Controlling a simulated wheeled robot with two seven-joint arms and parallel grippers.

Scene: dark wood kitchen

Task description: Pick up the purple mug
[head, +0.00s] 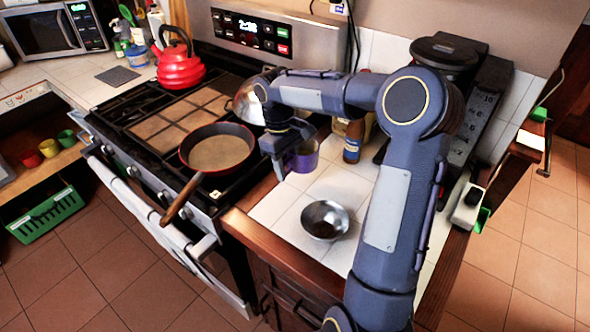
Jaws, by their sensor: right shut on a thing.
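The purple mug (304,157) is at the left part of the tiled counter, close to the stove's right edge. My right gripper (284,162) comes down over its left side and is shut on it. The gripper and wrist hide part of the mug's left side and rim. I cannot tell whether the mug touches the counter or is a little above it. My left gripper is not in view.
A metal bowl (325,220) stands on the counter in front of the mug. A brown bottle (352,142) stands behind it to the right. A pan (217,148) and a red kettle (179,62) sit on the stove. Bare tiles (285,205) lie left of the bowl.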

